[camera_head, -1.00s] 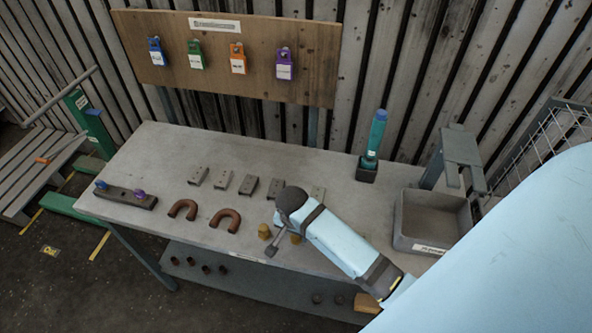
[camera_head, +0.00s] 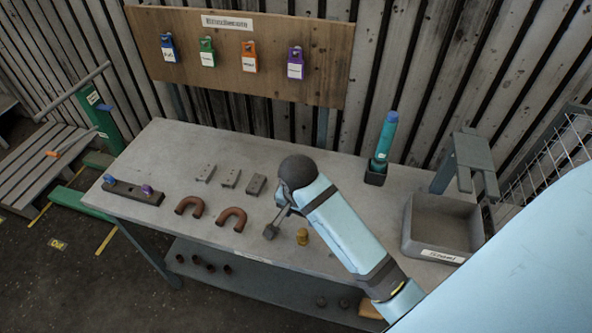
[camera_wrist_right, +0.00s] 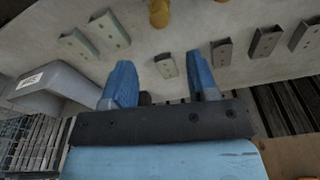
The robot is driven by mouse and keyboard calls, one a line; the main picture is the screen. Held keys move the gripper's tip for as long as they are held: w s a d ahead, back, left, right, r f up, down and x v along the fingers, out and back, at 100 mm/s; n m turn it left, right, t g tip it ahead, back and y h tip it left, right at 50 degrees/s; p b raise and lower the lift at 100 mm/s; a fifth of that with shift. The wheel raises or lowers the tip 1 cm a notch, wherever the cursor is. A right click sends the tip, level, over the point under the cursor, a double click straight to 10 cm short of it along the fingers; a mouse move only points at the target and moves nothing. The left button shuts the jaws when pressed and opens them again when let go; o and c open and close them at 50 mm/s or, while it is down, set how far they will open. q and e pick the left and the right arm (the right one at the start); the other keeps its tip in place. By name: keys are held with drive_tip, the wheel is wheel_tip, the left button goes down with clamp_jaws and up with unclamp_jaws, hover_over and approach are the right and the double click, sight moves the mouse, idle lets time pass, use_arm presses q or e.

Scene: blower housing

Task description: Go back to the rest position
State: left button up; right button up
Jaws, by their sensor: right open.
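My right arm reaches in from the lower right over the grey workbench (camera_head: 165,150). Its dark rounded wrist end hides part of the bench top. My right gripper (camera_head: 272,228) shows only as a small grey part below that end. In the right wrist view, the two blue fingers of my right gripper (camera_wrist_right: 162,75) stand wide apart with nothing held between them. A small grey block (camera_wrist_right: 166,66) lies on the bench beyond the gap, apart from the fingers. My left gripper is not in view.
Two brown U-shaped pipes (camera_head: 232,218) and small grey blocks (camera_head: 229,178) lie on the bench. A yellow peg (camera_head: 303,237) stands by the arm. A grey bin (camera_head: 443,225) and a teal tool in a holder (camera_head: 384,140) are at right. A board with colored tags (camera_head: 240,55) stands behind.

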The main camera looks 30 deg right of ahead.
drive_tip(key=s+r+n+t+y, duration=0.1)
drive_tip(key=s+r+n+t, duration=0.15)
drive_tip(key=s+n, duration=1.3)
drive_tip(key=w+a+f+t+y, duration=0.1)
drive_tip(key=w+a+f+t, duration=0.1)
drive_tip(key=f, duration=0.5)
drive_tip(key=w+a+f+m+t+y, duration=0.1)
drive_tip(key=w+a+f+t+y, duration=0.1)
drive_tip(key=f+t, duration=0.3)
wheel_tip(320, 180, down, 2)
drive_tip(key=shift+a+f, duration=0.15)
drive_tip(key=shift+a, duration=0.65)
drive_tip(key=shift+w+t, duration=0.1)
drive_tip(key=shift+t, duration=0.15)
